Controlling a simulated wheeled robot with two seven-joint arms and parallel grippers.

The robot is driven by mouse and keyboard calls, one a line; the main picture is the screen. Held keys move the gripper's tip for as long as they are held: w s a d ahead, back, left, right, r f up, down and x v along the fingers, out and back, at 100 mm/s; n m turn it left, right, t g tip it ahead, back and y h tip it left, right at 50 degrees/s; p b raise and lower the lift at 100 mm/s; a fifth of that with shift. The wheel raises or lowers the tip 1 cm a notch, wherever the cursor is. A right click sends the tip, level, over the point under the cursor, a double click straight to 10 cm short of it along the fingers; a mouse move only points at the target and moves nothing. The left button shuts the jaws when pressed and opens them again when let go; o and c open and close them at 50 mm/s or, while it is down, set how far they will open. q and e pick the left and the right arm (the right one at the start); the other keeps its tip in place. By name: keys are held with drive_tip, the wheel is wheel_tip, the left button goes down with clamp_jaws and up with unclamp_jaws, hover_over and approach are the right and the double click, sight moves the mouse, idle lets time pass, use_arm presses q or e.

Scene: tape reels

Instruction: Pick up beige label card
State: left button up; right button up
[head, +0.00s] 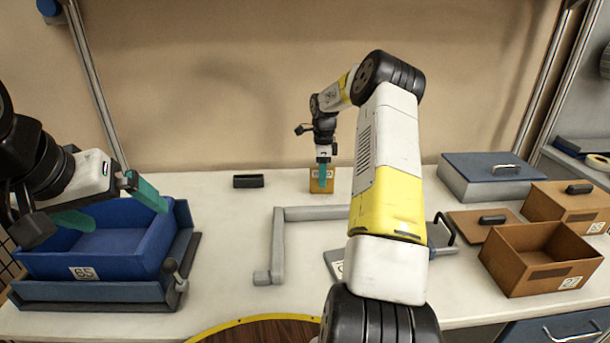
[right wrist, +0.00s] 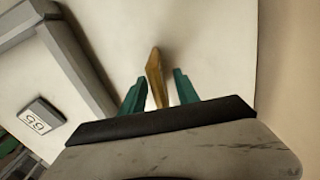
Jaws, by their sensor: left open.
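The beige label card (head: 330,184), tan with a white number label, stands upright at the back of the table in the head view. In the right wrist view the card (right wrist: 155,76) shows edge-on as a thin plate. My right gripper (head: 323,172) reaches down at the card. Its two green fingers (right wrist: 160,90) stand on either side of the card with gaps showing, so it is open. My left gripper (head: 112,207) is open and empty, its green fingers spread over the blue bin (head: 110,268) labelled 65.
A small black block (head: 248,181) lies left of the card. A grey angled bar (head: 278,240) lies mid-table. A grey-blue lidded box (head: 485,180) and brown boxes (head: 540,270) stand at the right. A grey plate numbered 99 (right wrist: 42,117) shows in the wrist view.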

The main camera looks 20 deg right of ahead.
clamp_jaws()
idle(0.3)
